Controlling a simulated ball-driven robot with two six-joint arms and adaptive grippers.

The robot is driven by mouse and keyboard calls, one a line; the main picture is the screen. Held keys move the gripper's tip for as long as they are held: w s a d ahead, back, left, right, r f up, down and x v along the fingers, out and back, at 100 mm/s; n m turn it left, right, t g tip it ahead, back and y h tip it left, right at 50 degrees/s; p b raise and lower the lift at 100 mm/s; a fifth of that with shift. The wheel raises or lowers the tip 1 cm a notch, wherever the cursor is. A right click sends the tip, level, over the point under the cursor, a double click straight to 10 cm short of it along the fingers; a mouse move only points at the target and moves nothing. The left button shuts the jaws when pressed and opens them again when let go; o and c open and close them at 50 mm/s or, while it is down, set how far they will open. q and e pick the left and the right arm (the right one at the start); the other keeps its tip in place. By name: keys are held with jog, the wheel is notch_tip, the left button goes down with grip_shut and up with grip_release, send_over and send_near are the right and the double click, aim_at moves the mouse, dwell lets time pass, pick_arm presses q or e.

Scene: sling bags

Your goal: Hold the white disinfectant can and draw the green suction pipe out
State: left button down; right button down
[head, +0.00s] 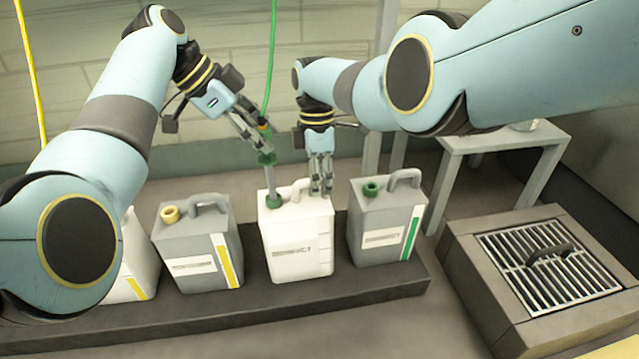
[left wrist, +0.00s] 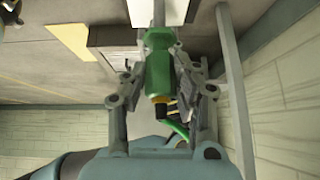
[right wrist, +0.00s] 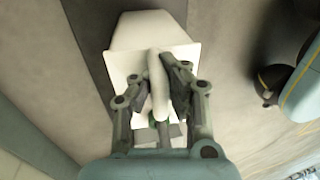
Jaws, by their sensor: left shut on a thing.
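The white can (head: 295,245) stands upright on the dark plinth, between two grey cans. The green suction pipe has a green fitting (head: 266,158) above a grey tube (head: 272,183), which runs down to the green collar (head: 274,201) on the can's top. My left gripper (head: 262,150) is shut on the fitting, which also shows between its fingers in the left wrist view (left wrist: 158,65). My right gripper (head: 321,185) is at the white can's handle. In the right wrist view its fingers lie on both sides of the handle (right wrist: 157,80); whether they grip it is unclear.
A grey can with a yellow cap (head: 200,250) stands left, a grey can with a green cap (head: 385,225) right. Another white can is partly hidden by my left arm. The plinth (head: 370,285) ends before a grated box (head: 545,270). A green hose (head: 272,60) hangs from above.

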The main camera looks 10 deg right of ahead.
pick_arm(q)
notch_tip(320, 180, up, 13)
jog(key=shift+s+f, duration=0.2)
jog(key=shift+s, duration=0.05)
dwell(2.1)
jog(key=shift+a, duration=0.1)
dwell(0.3)
pick_arm(e)
jog(key=c, duration=1.4)
grip_release()
